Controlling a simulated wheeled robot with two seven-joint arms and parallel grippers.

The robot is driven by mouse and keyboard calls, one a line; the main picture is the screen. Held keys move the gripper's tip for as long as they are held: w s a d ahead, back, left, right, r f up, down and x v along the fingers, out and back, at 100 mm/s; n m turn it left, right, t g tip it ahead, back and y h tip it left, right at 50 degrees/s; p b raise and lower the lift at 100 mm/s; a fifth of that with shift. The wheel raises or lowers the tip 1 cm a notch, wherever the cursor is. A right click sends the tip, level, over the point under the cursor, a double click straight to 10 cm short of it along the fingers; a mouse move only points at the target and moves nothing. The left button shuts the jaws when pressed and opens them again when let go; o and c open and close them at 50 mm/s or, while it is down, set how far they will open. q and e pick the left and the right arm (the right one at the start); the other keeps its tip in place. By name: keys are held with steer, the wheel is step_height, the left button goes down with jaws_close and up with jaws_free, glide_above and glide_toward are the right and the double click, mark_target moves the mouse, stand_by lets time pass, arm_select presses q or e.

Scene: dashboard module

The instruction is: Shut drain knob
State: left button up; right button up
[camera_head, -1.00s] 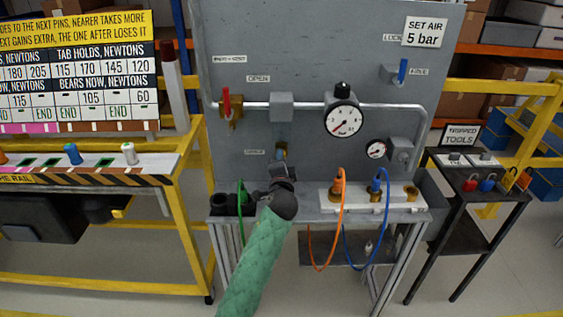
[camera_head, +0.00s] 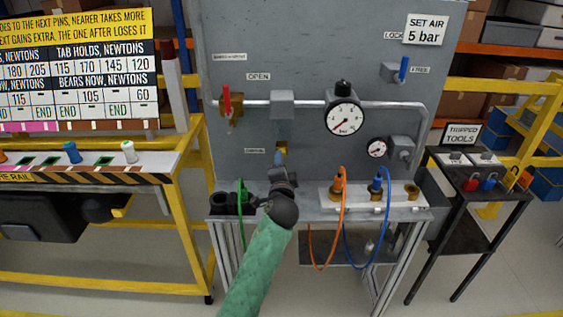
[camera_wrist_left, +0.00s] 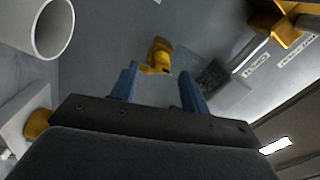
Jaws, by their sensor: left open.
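The drain knob (camera_head: 282,148) is a small brass-yellow fitting on the grey panel, below the grey block on the pipe. In the left wrist view the knob (camera_wrist_left: 158,55) appears ahead of the fingers, roughly in line with the gap between them. My left gripper (camera_head: 279,160) is just below the knob, its arm coming up from below. In the wrist view its two blue fingers (camera_wrist_left: 155,88) stand apart with nothing between them. I cannot tell from these views whether either finger touches the knob. My right gripper is not in view.
A red-handled valve (camera_head: 226,98) is at upper left and a large gauge (camera_head: 344,118) at right. Orange (camera_head: 339,185) and blue (camera_head: 377,184) hose ends stand on the ledge, right of my arm. A green hose (camera_head: 240,198) and dark cups (camera_head: 220,201) are at its left.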

arm_select(q)
steer(key=s, duration=0.4)
steer(key=shift+s+f+b, duration=0.1)
steer(key=shift+s+b, duration=0.3)
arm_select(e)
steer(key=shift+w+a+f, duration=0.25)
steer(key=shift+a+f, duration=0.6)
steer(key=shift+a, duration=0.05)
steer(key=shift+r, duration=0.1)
